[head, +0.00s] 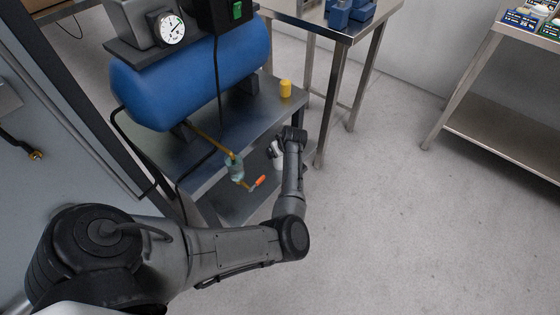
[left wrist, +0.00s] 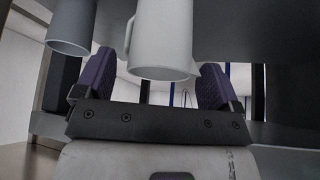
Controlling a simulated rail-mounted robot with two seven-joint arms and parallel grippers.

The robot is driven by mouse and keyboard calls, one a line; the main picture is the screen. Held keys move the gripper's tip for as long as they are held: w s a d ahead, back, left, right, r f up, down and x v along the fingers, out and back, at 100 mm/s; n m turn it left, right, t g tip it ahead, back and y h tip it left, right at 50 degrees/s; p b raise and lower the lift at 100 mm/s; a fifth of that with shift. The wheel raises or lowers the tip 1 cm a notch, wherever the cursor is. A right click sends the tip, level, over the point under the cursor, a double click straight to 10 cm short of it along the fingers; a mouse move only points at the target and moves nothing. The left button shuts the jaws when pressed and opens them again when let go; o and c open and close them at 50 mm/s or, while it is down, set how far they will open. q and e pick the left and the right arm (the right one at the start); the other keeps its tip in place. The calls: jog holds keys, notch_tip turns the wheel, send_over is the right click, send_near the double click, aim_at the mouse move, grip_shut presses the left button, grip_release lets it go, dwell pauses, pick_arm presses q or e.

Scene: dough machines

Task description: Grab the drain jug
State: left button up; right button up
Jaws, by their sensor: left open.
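In the left wrist view, a pale jug (left wrist: 163,42) with a handle on its left side fills the space ahead of my left gripper (left wrist: 158,72). The gripper is open, with one dark finger to the left of the jug and one to the right. I cannot tell whether either finger touches it. In the head view, a small white shape (head: 278,157), probably the jug, shows beside my left wrist near the lower shelf, partly hidden by the arm. The left fingers are not clear there. My right gripper is not in view.
A blue compressor tank (head: 205,80) stands on a metal table (head: 205,150). A clear bowl (head: 235,168) and an orange-handled valve (head: 259,181) hang close left of my wrist. A yellow cylinder (head: 285,88) stands on the table. A grey cylinder (left wrist: 72,28) is left of the jug. Floor at right is clear.

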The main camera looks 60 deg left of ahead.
pick_arm(q)
jog(key=b+x, duration=0.1)
jog(key=x, duration=0.2)
jog(key=shift+f+b, duration=0.1)
jog(key=shift+b, duration=0.25)
jog(key=shift+a, duration=0.1)
jog(key=shift+c, duration=0.2)
jog(key=c, duration=1)
